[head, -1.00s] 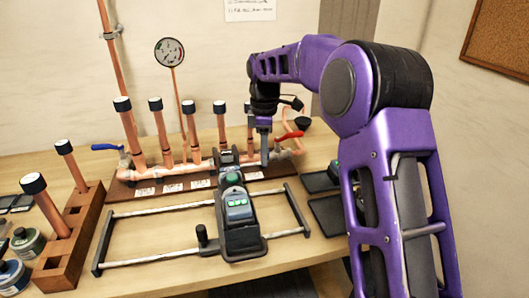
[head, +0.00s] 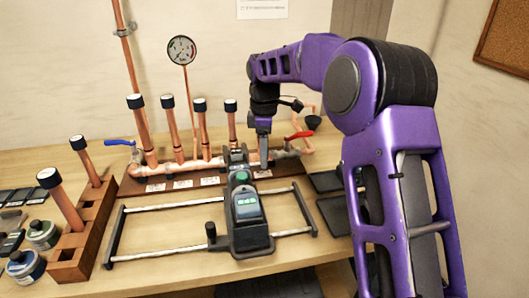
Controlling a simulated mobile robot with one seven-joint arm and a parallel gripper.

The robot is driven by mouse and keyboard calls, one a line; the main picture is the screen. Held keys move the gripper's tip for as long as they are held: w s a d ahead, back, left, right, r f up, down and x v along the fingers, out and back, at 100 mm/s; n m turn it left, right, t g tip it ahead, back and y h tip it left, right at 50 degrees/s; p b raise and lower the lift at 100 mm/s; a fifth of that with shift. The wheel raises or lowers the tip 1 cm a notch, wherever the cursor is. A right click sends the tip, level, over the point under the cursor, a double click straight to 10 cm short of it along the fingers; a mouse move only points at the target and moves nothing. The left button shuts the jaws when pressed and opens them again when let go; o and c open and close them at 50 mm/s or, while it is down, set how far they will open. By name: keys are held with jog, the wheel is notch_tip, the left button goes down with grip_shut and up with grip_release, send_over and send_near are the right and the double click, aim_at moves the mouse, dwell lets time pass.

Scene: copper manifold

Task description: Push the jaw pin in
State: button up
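The press tool (head: 249,234), dark with a green-lit display, lies on a sliding carriage across two rails on the bench. Its jaw head (head: 237,157) points at the copper manifold (head: 190,166). The jaw pin is too small to make out at the head. My gripper (head: 264,158) points down just right of the jaw head, close to the manifold's horizontal pipe. Whether it touches anything cannot be told. Its fingers look like one narrow grey shape, so their opening is unclear. I see nothing held in it.
Several capped copper stubs stand up from the manifold, with a blue-handled valve (head: 120,142) at left and a red-handled one (head: 299,135) at right. A wooden rack (head: 88,233) holds capped pipes at left. Dark trays (head: 337,212) lie right of the rails. A gauge (head: 181,50) stands behind.

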jog(key=shift+r, duration=0.1)
notch_tip(320, 180, up, 17)
jog(key=shift+p, duration=0.4)
jog(key=shift+r, duration=0.1)
jog(key=shift+d, duration=0.15)
jog(key=c, duration=0.5)
jog(key=shift+s+d+f+m+y+b, duration=0.2)
jog(key=shift+d+f+m+y+b, duration=0.1)
jog(key=shift+f+m, duration=0.2)
jog(key=shift+s+d+f+m+y+b, duration=0.2)
jog(key=shift+d+f+m+y, duration=0.15)
jog(key=shift+m, duration=0.25)
grip_shut()
jog(key=s+d+f+m+t+y+b, duration=0.35)
jog(key=d+f+m+y, duration=0.2)
jog(key=d+m, duration=0.7)
jog(key=w+a+f+m+t+h, duration=0.1)
jog(key=w+a+f+m, duration=0.1)
jog(key=a+f, duration=0.6)
jog(key=shift+w+a+f+p, duration=0.15)
jog(key=shift+w+a+p, duration=0.4)
jog(key=shift+a, duration=0.6)
